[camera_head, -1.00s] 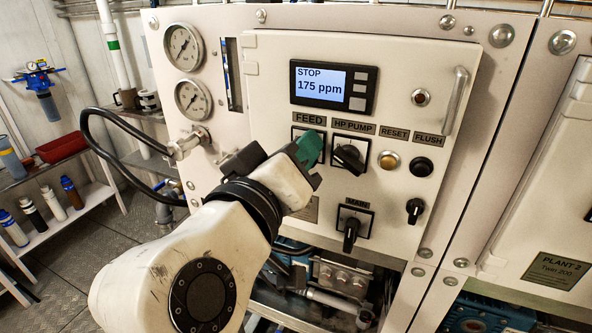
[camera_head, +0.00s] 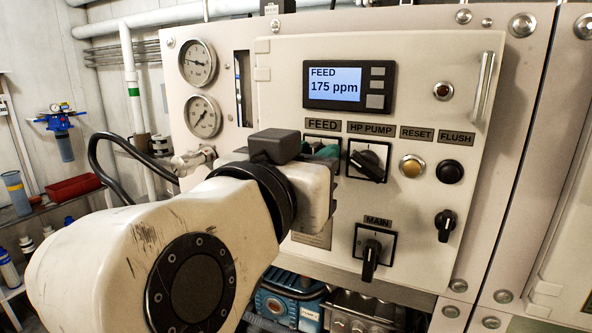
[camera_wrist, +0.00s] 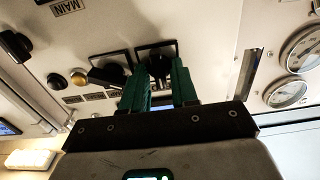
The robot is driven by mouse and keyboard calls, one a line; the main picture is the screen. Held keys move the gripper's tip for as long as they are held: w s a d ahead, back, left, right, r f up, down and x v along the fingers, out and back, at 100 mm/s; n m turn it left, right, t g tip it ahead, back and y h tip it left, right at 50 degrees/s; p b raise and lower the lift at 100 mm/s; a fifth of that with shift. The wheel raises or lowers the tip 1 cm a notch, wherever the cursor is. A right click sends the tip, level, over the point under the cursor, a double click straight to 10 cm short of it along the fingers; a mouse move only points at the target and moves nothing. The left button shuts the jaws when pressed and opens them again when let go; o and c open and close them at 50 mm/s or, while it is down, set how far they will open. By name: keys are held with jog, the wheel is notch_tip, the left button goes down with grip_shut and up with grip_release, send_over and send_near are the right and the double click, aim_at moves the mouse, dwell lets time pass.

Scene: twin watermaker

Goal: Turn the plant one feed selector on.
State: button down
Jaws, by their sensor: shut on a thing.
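My gripper (camera_head: 324,151) is at the FEED selector below the display, and it hides most of that selector in the head view. In the wrist view, which shows the panel upside down, the green fingers of my gripper (camera_wrist: 160,78) sit on either side of the black feed selector knob (camera_wrist: 159,66) and are shut on it. The knob's exact angle is hard to read. The FEED label (camera_head: 322,124) shows above my gripper. The display (camera_head: 348,85) reads "FEED" and "175 ppm".
The HP PUMP selector (camera_head: 368,161) is close on the right of my gripper. The reset button (camera_head: 412,166), flush button (camera_head: 450,171) and MAIN selector (camera_head: 372,253) are further off. Two gauges (camera_head: 198,62) and a black hose (camera_head: 101,150) are on the left.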

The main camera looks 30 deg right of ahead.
dwell(0.5)
jog(key=c, duration=1.2)
grip_release()
jog(key=shift+o, duration=0.2)
jog(key=shift+a, duration=0.1)
jog(key=v, duration=1)
jog(key=shift+s+a+b, duration=0.25)
jog(key=shift+b, duration=0.2)
